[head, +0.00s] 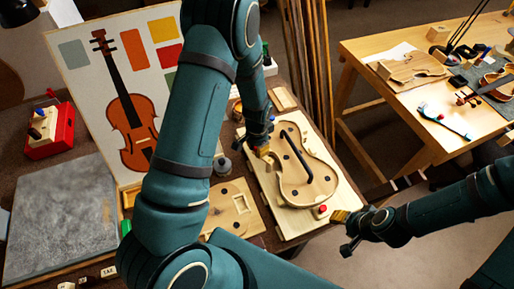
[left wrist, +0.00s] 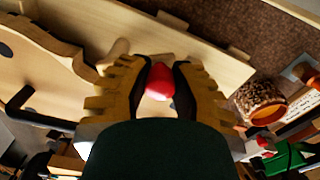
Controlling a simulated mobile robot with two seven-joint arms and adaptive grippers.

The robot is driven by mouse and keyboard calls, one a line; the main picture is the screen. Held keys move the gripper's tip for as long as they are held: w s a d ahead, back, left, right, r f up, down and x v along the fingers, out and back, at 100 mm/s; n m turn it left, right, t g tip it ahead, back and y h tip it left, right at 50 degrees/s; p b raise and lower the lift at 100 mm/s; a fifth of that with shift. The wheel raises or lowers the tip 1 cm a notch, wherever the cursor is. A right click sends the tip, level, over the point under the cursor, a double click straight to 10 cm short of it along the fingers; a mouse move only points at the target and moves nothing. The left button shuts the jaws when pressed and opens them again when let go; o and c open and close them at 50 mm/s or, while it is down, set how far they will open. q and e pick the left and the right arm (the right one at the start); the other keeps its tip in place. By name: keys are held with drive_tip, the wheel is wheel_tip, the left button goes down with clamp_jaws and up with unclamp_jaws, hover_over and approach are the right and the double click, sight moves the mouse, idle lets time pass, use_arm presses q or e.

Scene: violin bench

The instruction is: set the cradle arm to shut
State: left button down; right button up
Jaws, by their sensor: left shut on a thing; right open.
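The cradle (head: 283,218) is a pale board bearing a violin-shaped body (head: 318,180). The black cradle arm (head: 298,156) lies slantwise across the body's upper middle; part of a black bar (left wrist: 35,117) also shows at left in the left wrist view. My left gripper (head: 263,149) is at the board's upper left edge, beside the arm's upper end. In the left wrist view its ridged yellow fingers are shut on a red knob (left wrist: 160,82). The knob's join to the arm is hidden. My right gripper (head: 345,218) is open and empty near the board's lower right corner.
A red button (head: 323,209) sits near the board's lower right corner, close to my right gripper. A pale template (head: 232,207) lies left of the cradle. A violin picture board (head: 88,65) stands behind left. A jar (left wrist: 261,99) shows in the left wrist view.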

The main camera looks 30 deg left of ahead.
use_arm(q)
drive_tip(key=shift+w, duration=0.1)
drive_tip(key=m, duration=0.1)
drive_tip(key=w+m+b, duration=0.1)
drive_tip(key=shift+w+d+m, duration=0.1)
drive_tip(key=shift+d+m, duration=0.15)
drive_tip(key=shift+m, duration=0.15)
drive_tip(key=m, duration=0.2)
drive_tip(key=w+d+m+b, duration=0.1)
drive_tip(key=shift+w+m, duration=0.15)
drive_tip(key=shift+m, duration=0.25)
drive_tip(key=m, duration=0.1)
drive_tip(key=w+d+m, duration=0.1)
drive_tip(key=m, duration=0.1)
drive_tip(key=shift+d+b, duration=0.2)
drive_tip(key=shift+b, duration=0.1)
drive_tip(key=shift+w+d+m, duration=0.1)
drive_tip(key=shift+d+m, duration=0.25)
drive_tip(key=shift+m, duration=0.55)
drive_tip(key=shift+w+d+m, duration=0.1)
drive_tip(key=shift+d+m, duration=0.25)
drive_tip(key=shift+m, duration=0.55)
drive_tip(key=c, duration=0.8)
unclamp_jaws()
drive_tip(key=shift+o, duration=0.2)
